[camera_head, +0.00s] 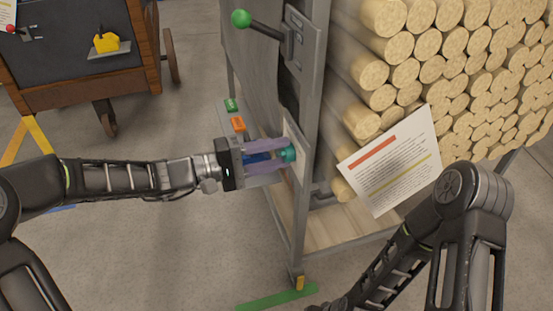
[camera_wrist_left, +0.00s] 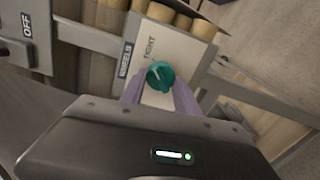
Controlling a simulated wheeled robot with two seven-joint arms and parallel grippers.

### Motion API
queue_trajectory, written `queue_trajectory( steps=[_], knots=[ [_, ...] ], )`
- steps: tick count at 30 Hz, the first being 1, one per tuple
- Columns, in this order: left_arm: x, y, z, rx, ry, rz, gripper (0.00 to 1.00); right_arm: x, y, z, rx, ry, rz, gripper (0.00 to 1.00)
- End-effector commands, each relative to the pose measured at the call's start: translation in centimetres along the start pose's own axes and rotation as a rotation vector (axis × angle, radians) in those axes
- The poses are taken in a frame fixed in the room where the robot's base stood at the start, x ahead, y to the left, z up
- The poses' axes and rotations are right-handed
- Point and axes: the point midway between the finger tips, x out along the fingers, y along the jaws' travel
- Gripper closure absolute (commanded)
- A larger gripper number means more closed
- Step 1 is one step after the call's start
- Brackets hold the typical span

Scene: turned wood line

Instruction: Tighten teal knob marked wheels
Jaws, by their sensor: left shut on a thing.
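The teal knob (camera_head: 288,154) is on a pale plate on the side of a grey metal rack. In the left wrist view the teal knob (camera_wrist_left: 160,76) sits beside a label reading WHEELS (camera_wrist_left: 126,58) and the word TIGHT (camera_wrist_left: 150,46). My left gripper (camera_head: 283,153) comes in from the left, and its purple fingers are shut on the knob, one on each side. In the left wrist view the fingers of my left gripper (camera_wrist_left: 158,92) show at the knob's two sides. My right arm shows at the lower right of the head view, but its gripper is not seen.
The grey rack (camera_head: 296,225) holds many stacked round logs (camera_head: 400,50). A green-balled lever (camera_head: 241,18) is above the knob, and an OFF plate (camera_wrist_left: 26,25) shows in the wrist view. A printed sheet (camera_head: 392,165) is at right. A wheeled cart (camera_head: 85,95) stands back left.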

Motion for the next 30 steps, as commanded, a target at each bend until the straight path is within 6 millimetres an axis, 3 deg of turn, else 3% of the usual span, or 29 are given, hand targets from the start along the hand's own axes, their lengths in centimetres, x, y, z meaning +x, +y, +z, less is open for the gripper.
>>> queue_trajectory(
  steps=[14, 15, 23, 30],
  knots=[
    [-0.02, -0.06, 0.01, 0.024, 0.0, -0.002, 1.0, 0.21, 0.07, -0.03, 0.0, 0.0, -0.001, 0.64],
    [-0.02, -0.06, 0.01, 0.024, 0.0, -0.002, 0.62, 0.21, 0.07, -0.02, 0.0, 0.0, -0.001, 0.64],
    [-0.01, -0.03, 0.01, 0.022, 0.0, -0.001, 0.41, 0.21, 0.08, -0.02, 0.0, 0.0, -0.001, 0.64],
    [-0.04, 0.0, 0.0, 0.022, 0.0, -0.001, 0.41, 0.19, 0.07, -0.01, 0.0, 0.0, -0.001, 0.64]
  ],
)
